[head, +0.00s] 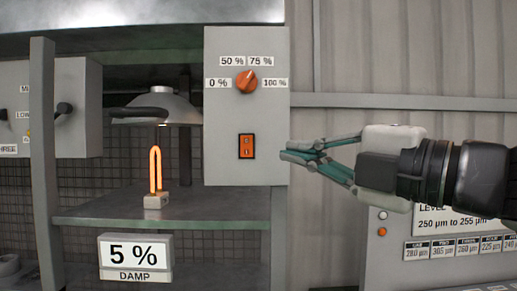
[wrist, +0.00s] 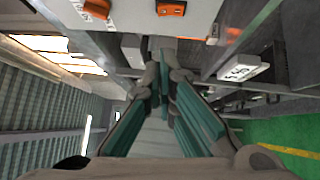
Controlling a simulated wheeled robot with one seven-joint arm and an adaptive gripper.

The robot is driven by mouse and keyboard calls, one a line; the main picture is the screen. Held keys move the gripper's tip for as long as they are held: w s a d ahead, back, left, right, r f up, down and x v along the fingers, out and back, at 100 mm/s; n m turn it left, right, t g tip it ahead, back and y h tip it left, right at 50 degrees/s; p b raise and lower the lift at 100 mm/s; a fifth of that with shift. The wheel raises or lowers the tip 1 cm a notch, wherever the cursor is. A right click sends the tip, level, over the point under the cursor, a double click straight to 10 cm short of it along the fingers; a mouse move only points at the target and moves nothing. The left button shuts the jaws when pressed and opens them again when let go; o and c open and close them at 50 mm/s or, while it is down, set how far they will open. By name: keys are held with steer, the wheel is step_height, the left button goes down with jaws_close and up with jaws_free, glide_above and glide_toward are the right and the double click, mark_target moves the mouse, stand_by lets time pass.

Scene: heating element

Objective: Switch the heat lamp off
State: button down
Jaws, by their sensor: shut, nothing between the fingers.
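The control box (head: 221,148) is a light grey panel. It carries an orange dial (head: 247,82) ringed by 0 %, 50 %, 75 % and 100 % labels. Below the dial is an orange rocker switch (head: 246,146); it also shows in the wrist view (wrist: 172,8). The heat lamp (head: 162,104) hangs left of the box, above a glowing orange element (head: 155,170) on a small base. My gripper (head: 285,150) is shut and empty, just right of the box at about the switch's height. In the head view it points left. I cannot tell if it touches the box.
A shelf (head: 200,211) lies under the lamp, with a "5 % DAMP" sign (head: 135,257) below it. A grey post (head: 45,160) stands left. Another panel with black knobs (head: 78,90) is at far left. A labelled cabinet (head: 400,275) stands below my arm.

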mark_target(251, 140)
steer(key=shift+s+f+n+g+y, duration=0.1)
steer(key=shift+s+n+g+y, duration=0.2)
steer(key=x, duration=0.8)
steer(key=w+d+x, duration=0.1)
steer(key=x, duration=0.2)
steer(key=shift+w+a, duration=0.15)
steer(key=shift+w, duration=0.2)
steer(key=shift+w+r, duration=0.25)
steer(key=shift+w, duration=0.55)
steer(key=shift+w, duration=0.1)
